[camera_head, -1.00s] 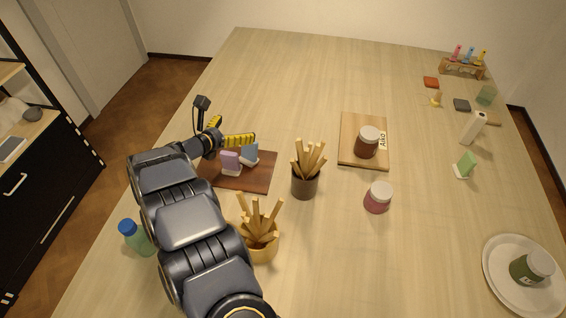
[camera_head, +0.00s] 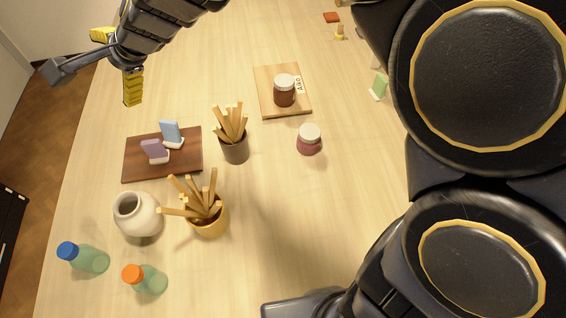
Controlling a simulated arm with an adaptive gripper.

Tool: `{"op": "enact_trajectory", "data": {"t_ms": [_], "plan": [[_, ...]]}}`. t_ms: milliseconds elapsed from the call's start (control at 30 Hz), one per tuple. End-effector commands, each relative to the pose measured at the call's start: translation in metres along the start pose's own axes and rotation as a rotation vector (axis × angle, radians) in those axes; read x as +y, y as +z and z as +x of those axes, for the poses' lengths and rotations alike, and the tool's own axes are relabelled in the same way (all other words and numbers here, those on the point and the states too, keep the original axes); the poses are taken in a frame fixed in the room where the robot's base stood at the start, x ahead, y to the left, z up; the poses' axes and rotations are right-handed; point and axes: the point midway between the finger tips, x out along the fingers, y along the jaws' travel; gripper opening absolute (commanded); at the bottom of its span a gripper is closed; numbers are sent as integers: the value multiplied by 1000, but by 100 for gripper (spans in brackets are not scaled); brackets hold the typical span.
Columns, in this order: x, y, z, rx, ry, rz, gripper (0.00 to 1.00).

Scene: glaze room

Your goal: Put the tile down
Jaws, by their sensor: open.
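A blue tile (camera_head: 170,132) and a purple tile (camera_head: 153,149) stand in small white holders on a dark brown board (camera_head: 188,161) at the left of the table. Both lean slightly. A green tile (camera_head: 379,85) stands in another white holder to the right, partly cut off by my arm. My gripper (camera_head: 118,62) is at the upper left, above the table's left edge. Its yellow-padded fingers are spread wide. I see nothing between them. It is apart from both tiles on the board.
A brown cup of sticks (camera_head: 235,151) stands right of the board, and a yellow cup of sticks (camera_head: 209,223) below it. A white vase (camera_head: 138,214) and bottles with blue (camera_head: 86,259) and orange (camera_head: 147,280) caps stand near. Jars (camera_head: 308,140) stand mid-table.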

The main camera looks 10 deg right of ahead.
Motion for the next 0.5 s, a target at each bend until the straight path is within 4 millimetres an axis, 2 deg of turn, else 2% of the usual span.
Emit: {"op": "enact_trajectory", "data": {"t_ms": [33,167,200,300,400,500], "plan": [[23,-9,-31,4,70,-147,81],[103,-32,-100,-13,325,-502,81],[130,-40,-122,-24,414,-589,81],[195,-54,-175,-73,626,-746,81],[245,-60,-219,-138,792,-826,81],[279,-60,-248,-198,901,-856,81]]}}
